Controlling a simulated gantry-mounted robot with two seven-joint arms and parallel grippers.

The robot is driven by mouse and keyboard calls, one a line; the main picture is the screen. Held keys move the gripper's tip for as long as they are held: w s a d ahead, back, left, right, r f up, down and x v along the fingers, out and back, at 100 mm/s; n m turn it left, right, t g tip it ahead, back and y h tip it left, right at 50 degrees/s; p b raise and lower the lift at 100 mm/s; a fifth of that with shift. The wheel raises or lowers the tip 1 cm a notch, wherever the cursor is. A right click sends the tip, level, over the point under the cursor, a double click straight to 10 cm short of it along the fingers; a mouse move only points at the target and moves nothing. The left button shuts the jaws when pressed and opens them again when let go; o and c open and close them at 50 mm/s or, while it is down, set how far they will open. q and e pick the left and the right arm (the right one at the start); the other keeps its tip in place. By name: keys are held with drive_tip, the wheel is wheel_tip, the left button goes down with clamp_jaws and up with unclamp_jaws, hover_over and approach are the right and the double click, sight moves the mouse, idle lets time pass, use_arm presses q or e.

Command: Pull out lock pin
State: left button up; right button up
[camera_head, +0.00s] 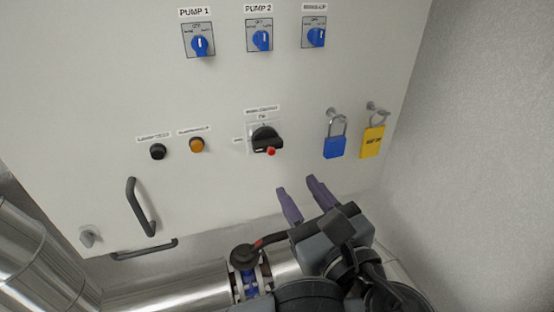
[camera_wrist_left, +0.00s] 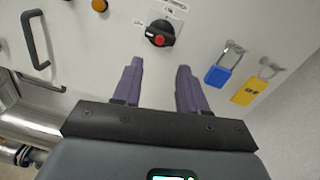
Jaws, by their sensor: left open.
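A black rotary main switch (camera_head: 266,139) sits on the panel front, with a small red part (camera_head: 271,151) at its lower edge that may be the lock pin. The switch (camera_wrist_left: 160,32) and its red part (camera_wrist_left: 159,40) also show in the left wrist view. My left gripper (camera_head: 304,198) is open and empty, below and slightly right of the switch in the head view. In the left wrist view its purple fingers (camera_wrist_left: 158,66) are apart, with the switch beyond the tips and nothing between them. My right gripper is not in view.
A blue padlock (camera_head: 334,147) and a yellow tag-like padlock (camera_head: 372,141) hang right of the switch. Blue pump knobs (camera_head: 200,46) are above. A dark handle (camera_head: 140,207) is at left. Pipes (camera_head: 170,290) run below the panel.

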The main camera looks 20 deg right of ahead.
sight(272, 153)
use_arm(q)
drive_tip(key=w+p, duration=0.2)
drive_tip(key=w, duration=0.6)
drive_tip(key=shift+w+r+p, duration=0.1)
drive_tip(key=shift+w+p, duration=0.25)
drive_tip(key=shift+p, duration=0.05)
drive_tip(key=shift+w, duration=0.6)
clamp_jaws()
